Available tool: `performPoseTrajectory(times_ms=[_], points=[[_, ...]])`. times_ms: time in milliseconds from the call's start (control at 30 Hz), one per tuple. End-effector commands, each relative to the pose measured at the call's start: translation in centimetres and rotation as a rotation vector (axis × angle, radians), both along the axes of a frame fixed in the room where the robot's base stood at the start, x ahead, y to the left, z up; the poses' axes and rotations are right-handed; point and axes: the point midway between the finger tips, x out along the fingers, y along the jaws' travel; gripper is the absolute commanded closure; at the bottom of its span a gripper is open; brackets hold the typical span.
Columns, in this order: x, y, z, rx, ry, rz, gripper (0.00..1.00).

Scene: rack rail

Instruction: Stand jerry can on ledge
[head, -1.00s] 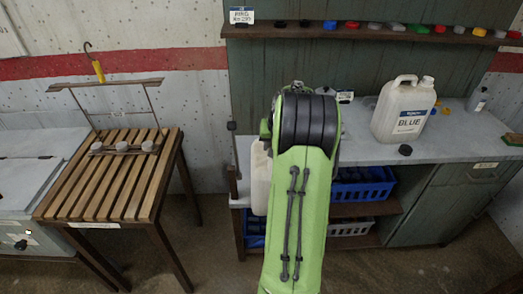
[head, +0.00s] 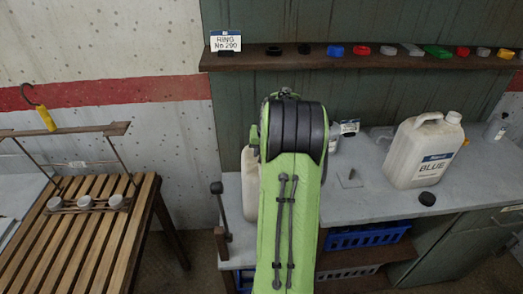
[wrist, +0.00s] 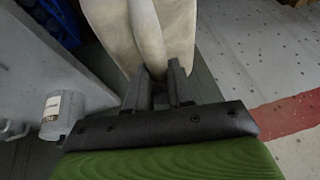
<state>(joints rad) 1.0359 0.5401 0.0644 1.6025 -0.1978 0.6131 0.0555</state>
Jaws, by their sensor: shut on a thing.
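An off-white jerry can (head: 249,190) shows partly behind my green arm in the head view, at the left end of the grey bench (head: 335,205). In the wrist view its pale body (wrist: 120,35) hangs beyond my gripper (wrist: 160,78), whose fingers are shut around its handle. A narrow wooden ledge (head: 375,63) runs along the green back panel above the bench. A second white jerry can (head: 425,150), labelled BLUE, stands upright on the bench to the right.
Coloured caps and small blocks line the ledge, with a "RING" sign (head: 226,41) at its left end. A black cap (head: 427,198) lies on the bench front. A slatted wooden table (head: 80,225) stands at left. Blue crates (head: 367,236) sit under the bench.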

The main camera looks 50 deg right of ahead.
Motion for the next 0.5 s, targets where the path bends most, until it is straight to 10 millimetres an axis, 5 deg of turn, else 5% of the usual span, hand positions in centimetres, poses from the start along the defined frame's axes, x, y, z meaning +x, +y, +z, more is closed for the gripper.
performPoseTrajectory(times_ms=[500], points=[[0.1,-0.1,-4.0,-0.005,-0.005,0.0,1.0]])
